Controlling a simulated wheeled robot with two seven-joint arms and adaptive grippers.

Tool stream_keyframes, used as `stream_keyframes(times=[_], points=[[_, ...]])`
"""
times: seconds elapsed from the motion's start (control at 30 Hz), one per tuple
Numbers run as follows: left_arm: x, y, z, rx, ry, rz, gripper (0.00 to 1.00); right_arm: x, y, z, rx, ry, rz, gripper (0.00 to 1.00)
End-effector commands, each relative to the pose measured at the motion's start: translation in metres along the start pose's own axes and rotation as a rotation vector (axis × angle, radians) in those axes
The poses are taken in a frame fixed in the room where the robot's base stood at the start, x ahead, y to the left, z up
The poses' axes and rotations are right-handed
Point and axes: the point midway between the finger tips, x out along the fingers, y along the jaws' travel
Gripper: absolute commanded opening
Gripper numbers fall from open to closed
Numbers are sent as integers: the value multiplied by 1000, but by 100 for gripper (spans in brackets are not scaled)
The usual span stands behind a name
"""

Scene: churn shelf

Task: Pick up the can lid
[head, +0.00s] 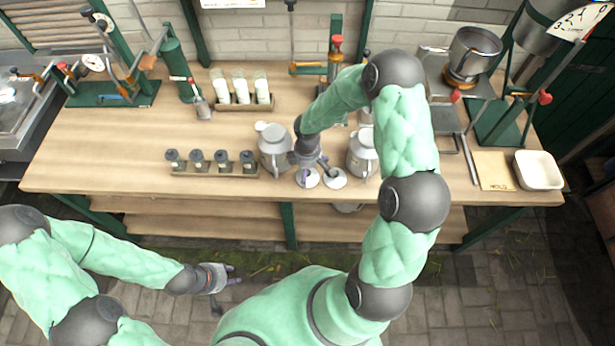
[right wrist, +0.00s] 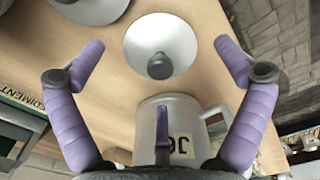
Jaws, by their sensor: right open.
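Two pale round can lids lie on the bench near its front edge in the head view, a left lid (head: 307,179) and a right lid (head: 334,179). Two grey cans flank them, a left can (head: 272,150) and a right can (head: 361,155). My right gripper (head: 318,168) is over the lids, open and empty. In the right wrist view, a white lid (right wrist: 180,38) with a dark knob (right wrist: 160,66) lies between its spread fingers. A labelled can (right wrist: 188,118) stands close by, partly hidden. My left gripper (head: 222,284) hangs open and empty before the bench.
A rack of dark-capped jars (head: 210,168) stands left of the left can. White bottles (head: 240,88) stand in a tray behind. A white dish (head: 538,170) and a tan board (head: 494,171) are at the right. The bench's left front is clear.

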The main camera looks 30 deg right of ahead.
Motion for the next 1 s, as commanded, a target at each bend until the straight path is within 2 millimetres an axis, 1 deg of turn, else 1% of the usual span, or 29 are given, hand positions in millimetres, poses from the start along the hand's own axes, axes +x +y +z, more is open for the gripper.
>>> stream_keyframes(times=[0.03, 0.1, 0.17, 0.23, 0.4, 0.43, 0.47, 0.5, 0.57, 0.6, 1.0], points=[[3, -1, 0, 0, 0, 0, 40, 10, -1, 0, -1, -1, -2, 100], [5, -2, 0, 0, 0, 0, 40, 20, -1, 0, 0, -1, -2, 100], [6, -2, 0, 0, 0, 0, 40, 25, 0, 0, 0, -1, -1, 100], [6, -2, 0, 0, 0, 0, 40, 28, 0, 0, 1, 0, -1, 100], [5, -2, 0, 0, 0, 0, 40, 28, 0, 0, 0, 1, 0, 100], [5, -2, 0, 0, 0, 0, 40, 28, 0, 0, 0, 1, 0, 97], [5, -2, 0, 0, 0, 0, 40, 28, 0, 0, 0, 1, 0, 89], [5, -2, 0, 0, 0, 0, 40, 28, 0, 0, 0, 1, 0, 77], [5, -2, 0, 0, 0, 0, 40, 28, 0, 0, 0, 1, 0, 60], [5, -2, 0, 0, 0, 0, 40, 28, 0, 0, 0, 1, 0, 49], [5, -2, 0, 0, 0, 0, 40, 26, 0, 0, 0, 0, 0, 49]])
